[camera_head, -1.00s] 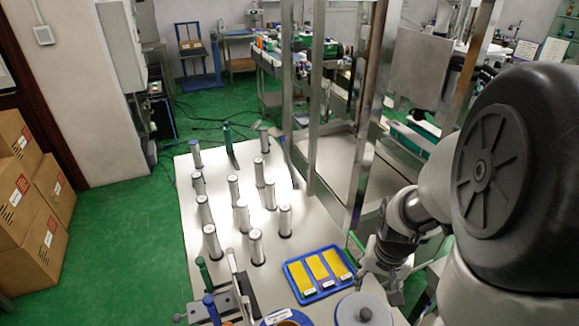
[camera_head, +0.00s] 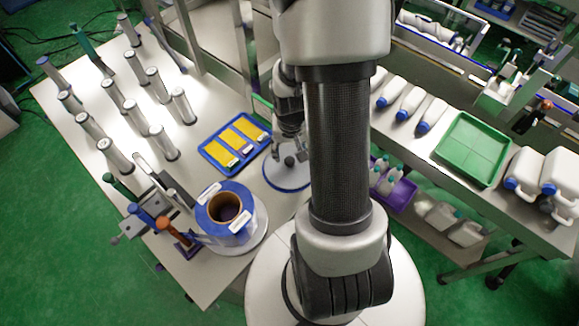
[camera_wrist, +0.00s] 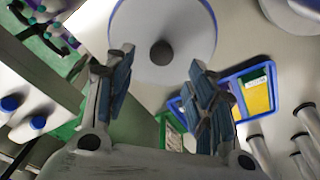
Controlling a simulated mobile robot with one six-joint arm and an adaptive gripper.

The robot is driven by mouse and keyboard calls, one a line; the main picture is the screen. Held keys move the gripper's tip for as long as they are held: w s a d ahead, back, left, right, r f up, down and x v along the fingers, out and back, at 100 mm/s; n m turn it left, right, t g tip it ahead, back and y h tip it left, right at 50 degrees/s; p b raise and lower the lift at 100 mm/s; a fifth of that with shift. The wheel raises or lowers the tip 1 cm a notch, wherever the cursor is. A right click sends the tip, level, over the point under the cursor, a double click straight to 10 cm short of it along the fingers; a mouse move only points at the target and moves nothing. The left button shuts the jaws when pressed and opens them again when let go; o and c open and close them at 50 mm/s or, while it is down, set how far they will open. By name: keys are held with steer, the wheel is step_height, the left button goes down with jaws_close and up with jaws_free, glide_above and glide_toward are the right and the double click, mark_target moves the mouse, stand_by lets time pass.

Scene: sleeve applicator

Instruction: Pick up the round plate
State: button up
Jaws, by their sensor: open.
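The round plate (camera_wrist: 193,22) is a pale disc with a blue rim and a dark round knob (camera_wrist: 162,52) at its centre. In the head view the plate (camera_head: 272,178) lies on the white table, in front of the blue tray, partly hidden by my arm. In the wrist view my gripper (camera_wrist: 158,85) is open and empty, its two fingers apart, with the knob showing between and beyond the fingertips. In the head view my gripper (camera_head: 289,140) is above the plate. I cannot tell how far it is from the knob.
A blue tray (camera_head: 204,151) with yellow pieces is close beside the plate. A blue-and-white ring holder (camera_head: 249,228) stands nearer, and several metal cylinders (camera_head: 119,157) stand to the left. A side bench to the right holds a green tray (camera_head: 470,150) and white bottles (camera_head: 392,91).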

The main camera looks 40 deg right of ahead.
mark_target(290, 160)
steer(key=f+b, duration=0.2)
steer(key=f, duration=0.1)
steer(key=f+b, duration=0.1)
steer(key=f, duration=0.1)
steer(key=shift+w+d+f, duration=0.15)
steer(key=shift+w, duration=0.1)
steer(key=shift+c, duration=0.6)
jaws_close()
steer(key=shift+r, duration=0.2)
